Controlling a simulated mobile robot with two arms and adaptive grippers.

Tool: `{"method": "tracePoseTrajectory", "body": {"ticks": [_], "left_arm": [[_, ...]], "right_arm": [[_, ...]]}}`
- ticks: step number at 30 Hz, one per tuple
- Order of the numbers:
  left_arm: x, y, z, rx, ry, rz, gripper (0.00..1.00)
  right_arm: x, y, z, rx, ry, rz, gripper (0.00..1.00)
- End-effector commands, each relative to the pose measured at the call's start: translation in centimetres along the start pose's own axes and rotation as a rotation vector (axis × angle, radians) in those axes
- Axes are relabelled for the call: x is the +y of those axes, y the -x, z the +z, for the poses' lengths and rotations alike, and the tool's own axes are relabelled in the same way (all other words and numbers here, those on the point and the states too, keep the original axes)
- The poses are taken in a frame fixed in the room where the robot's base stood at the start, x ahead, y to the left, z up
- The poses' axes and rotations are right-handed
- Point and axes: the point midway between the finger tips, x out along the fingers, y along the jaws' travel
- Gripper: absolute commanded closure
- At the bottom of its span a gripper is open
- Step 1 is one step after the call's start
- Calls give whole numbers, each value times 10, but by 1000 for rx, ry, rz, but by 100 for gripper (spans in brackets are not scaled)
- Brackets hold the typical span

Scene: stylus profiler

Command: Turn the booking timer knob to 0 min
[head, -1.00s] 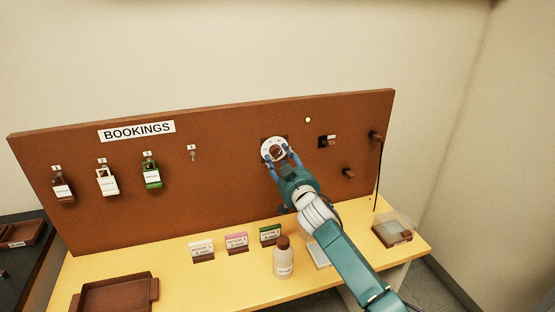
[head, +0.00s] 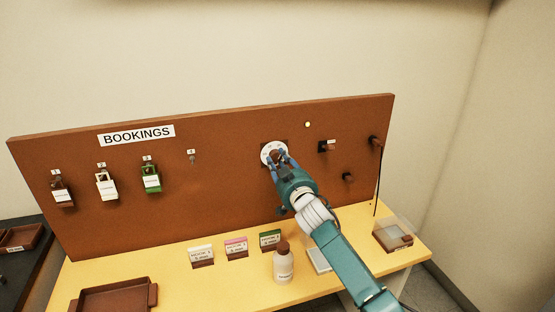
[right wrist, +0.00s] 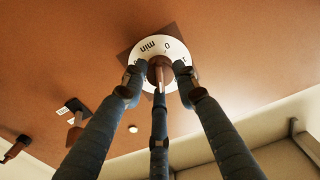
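The booking timer is a white dial (head: 265,151) with a brown knob, mounted on a dark square plate on the brown board. In the right wrist view the dial (right wrist: 168,43) shows "0" and "min" upside down at the top, with other marks partly covered by fingers. The knob (right wrist: 160,67) stands at its centre, and I cannot read where it points. My right gripper (head: 277,156) is at the dial, its fingers (right wrist: 160,74) closed around the knob from both sides, with a third finger in front. My left gripper is not in view.
Pegs and a switch (head: 325,146) sit right of the dial. The table below holds small cards (head: 236,247), a bottle (head: 283,264) and a tray (head: 112,296).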

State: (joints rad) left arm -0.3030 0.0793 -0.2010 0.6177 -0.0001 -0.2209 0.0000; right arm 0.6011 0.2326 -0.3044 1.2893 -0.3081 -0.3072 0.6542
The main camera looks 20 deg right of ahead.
Motion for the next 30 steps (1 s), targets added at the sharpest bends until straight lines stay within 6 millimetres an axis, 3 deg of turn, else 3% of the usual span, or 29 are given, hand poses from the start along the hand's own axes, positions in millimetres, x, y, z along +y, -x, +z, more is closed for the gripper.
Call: {"method": "tracePoseTrajectory", "body": {"ticks": [4,15,24,28,30], "left_arm": [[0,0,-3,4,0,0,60],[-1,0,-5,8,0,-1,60],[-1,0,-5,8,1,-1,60],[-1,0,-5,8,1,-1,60],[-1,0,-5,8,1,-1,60]], "right_arm": [[0,0,1,-1,68,-1,100],[1,0,1,-1,1445,0,100],[2,0,1,-2,2454,0,100],[2,0,2,-3,2794,-2,100],[1,0,3,-3,2769,-4,100]]}}
